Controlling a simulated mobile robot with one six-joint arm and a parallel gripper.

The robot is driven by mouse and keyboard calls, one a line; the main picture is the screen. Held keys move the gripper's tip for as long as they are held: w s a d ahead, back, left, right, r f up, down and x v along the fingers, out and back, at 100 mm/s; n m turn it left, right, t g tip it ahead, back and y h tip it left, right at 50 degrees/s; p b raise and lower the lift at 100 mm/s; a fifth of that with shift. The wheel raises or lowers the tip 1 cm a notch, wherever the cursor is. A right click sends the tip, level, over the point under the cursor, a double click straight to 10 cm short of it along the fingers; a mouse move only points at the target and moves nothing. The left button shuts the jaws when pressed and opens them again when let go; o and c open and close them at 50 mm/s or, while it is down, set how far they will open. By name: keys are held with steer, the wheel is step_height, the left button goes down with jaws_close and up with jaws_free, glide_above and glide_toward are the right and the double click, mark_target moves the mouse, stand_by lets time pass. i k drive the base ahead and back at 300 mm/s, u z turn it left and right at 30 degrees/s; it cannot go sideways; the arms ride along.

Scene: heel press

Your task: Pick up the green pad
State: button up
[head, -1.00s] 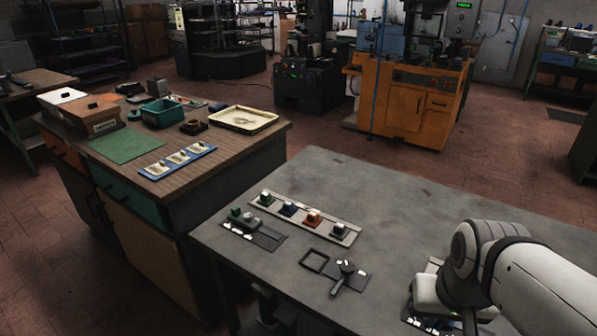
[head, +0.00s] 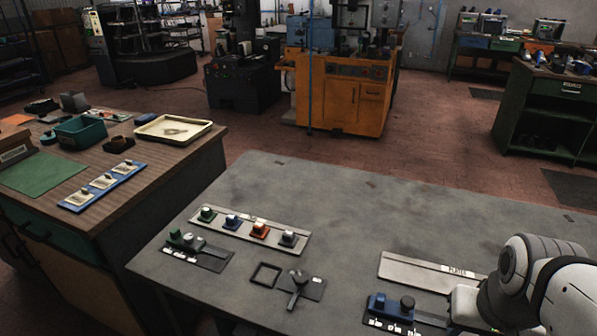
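Another small green block (head: 187,239) stands on a dark plate in front of that tray. My gripper (head: 466,306) is at the lower right, well apart from the green pieces. Its fingers do not show clearly, so I cannot tell whether it is open or holds anything.
A black frame (head: 266,275) and a dark knobbed fixture (head: 297,288) sit mid-table. A pale tray marked "PLATES" (head: 420,268) and a blue block (head: 377,304) are near my arm. The table's back middle is clear. A wooden bench (head: 140,163) stands left.

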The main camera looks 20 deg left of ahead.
mark_target(207, 215)
steer(key=z, duration=2.25)
steer(key=k, duration=2.4)
steer(key=u, duration=2.7)
steer(key=i, duration=1)
steer(key=z, duration=0.05)
